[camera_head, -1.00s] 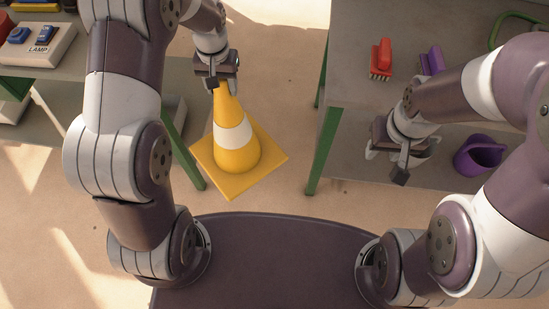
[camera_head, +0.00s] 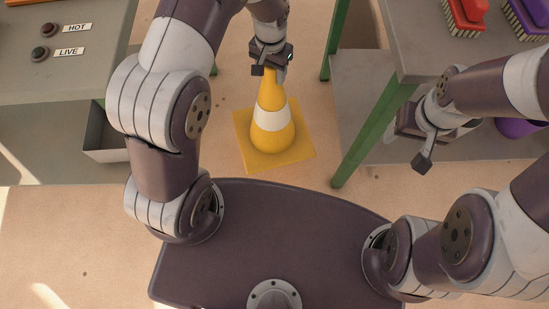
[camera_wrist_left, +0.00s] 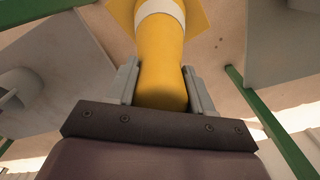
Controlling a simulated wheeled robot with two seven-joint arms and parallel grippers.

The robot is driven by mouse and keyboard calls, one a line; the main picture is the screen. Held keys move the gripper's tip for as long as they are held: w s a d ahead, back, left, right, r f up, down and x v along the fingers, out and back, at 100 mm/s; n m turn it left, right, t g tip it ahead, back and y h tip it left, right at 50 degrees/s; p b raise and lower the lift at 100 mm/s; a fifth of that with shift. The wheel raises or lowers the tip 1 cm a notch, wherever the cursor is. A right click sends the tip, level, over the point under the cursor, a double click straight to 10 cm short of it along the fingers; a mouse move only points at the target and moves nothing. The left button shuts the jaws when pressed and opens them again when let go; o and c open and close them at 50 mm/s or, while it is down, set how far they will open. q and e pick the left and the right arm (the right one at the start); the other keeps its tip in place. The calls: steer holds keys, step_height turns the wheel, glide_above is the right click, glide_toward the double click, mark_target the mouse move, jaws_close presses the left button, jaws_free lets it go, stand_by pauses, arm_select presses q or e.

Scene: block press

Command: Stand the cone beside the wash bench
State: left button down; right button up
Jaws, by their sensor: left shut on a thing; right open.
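The yellow cone (camera_head: 272,138) with a white band and square base is upright between two benches. It also shows in the left wrist view (camera_wrist_left: 161,70). My left gripper (camera_head: 271,72) is shut on the cone's top. Whether the base touches the floor is hard to tell. The bench with red and purple brushes (camera_head: 415,45), probably the wash bench, stands to the right of the cone on green legs. My right gripper (camera_head: 423,150) is open and empty near this bench's front edge, over the lower shelf.
A red brush (camera_head: 467,14) and a purple brush (camera_head: 530,15) lie on the right bench. A purple container (camera_head: 517,127) is partly hidden below. The left bench (camera_head: 80,75) has buttons labelled HOT and LIVE, with a grey bin (camera_head: 104,152) under it. Floor in front of the left bench is clear.

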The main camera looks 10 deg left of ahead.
mark_target(284, 110)
arm_select(q)
steer(key=d+f+m, duration=0.1)
steer(key=f, duration=0.1)
steer(key=s+d+f+m+b, duration=0.1)
steer(key=d+f, duration=0.1)
steer(key=f, duration=0.1)
steer(key=d+f, duration=0.1)
steer(key=f, duration=0.1)
steer(key=shift+s+d+f+m, duration=0.15)
steer(key=shift+s+f+m, duration=0.05)
steer(key=shift+s+m, duration=0.2)
step_height(284, 110, down, 10)
steer(key=b, duration=0.4)
steer(key=shift+r, duration=0.2)
steer(key=shift+b, duration=0.3)
steer(key=shift+f, duration=0.15)
steer(key=shift+c, duration=2.2)
jaws_free()
